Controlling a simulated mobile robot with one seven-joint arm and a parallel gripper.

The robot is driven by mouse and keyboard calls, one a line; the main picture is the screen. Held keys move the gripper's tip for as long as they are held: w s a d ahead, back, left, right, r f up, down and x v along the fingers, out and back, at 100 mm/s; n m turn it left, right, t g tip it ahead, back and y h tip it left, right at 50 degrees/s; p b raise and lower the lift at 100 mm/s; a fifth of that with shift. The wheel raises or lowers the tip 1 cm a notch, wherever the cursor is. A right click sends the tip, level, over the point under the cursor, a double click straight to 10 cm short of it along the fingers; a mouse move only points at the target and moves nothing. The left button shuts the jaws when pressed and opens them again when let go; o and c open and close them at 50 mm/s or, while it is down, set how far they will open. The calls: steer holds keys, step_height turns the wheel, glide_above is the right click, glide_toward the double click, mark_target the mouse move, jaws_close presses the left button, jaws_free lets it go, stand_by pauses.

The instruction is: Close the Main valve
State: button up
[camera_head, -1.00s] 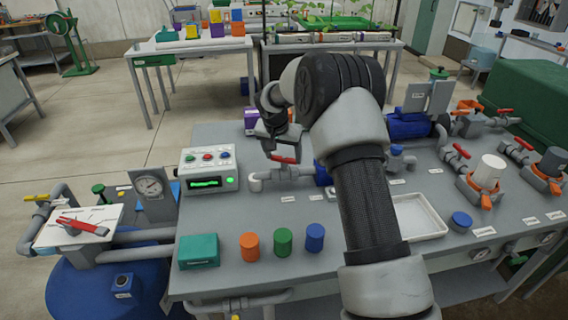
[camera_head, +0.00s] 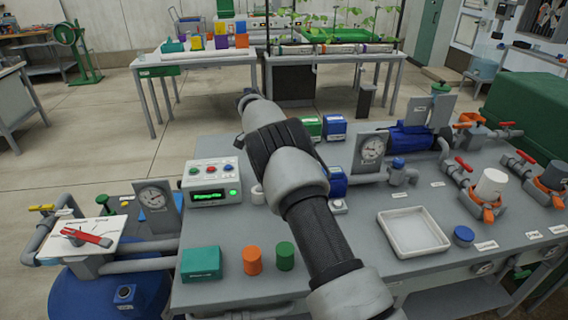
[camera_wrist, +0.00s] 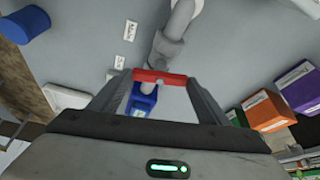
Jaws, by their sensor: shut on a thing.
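In the wrist view, a red valve handle (camera_wrist: 160,77) lies crosswise between the two fingertips of my gripper (camera_wrist: 161,81), which is shut on it. A grey pipe (camera_wrist: 168,47) runs up from behind the handle. In the head view, my arm hides this handle and my gripper.
The control box (camera_head: 212,182) stands left of my arm, with a teal box (camera_head: 200,263), orange cylinder (camera_head: 252,261) and green cylinder (camera_head: 285,256) in front. A pressure gauge (camera_head: 371,152) and white tray (camera_head: 413,233) are right. A red lever (camera_head: 86,237) lies on the left panel.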

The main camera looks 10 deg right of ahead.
steer(key=shift+a+m+p, duration=0.1)
steer(key=shift+m+p, duration=0.3)
steer(key=shift+m, duration=0.1)
steer(key=shift+g, duration=0.3)
steer(key=o, duration=1.1)
steer(key=shift+c, duration=0.2)
steer(key=p+v, duration=1)
steer(key=v, duration=0.7)
steer(key=shift+r+p, duration=0.15)
steer(key=shift+p, duration=0.15)
steer(key=shift+a, duration=0.1)
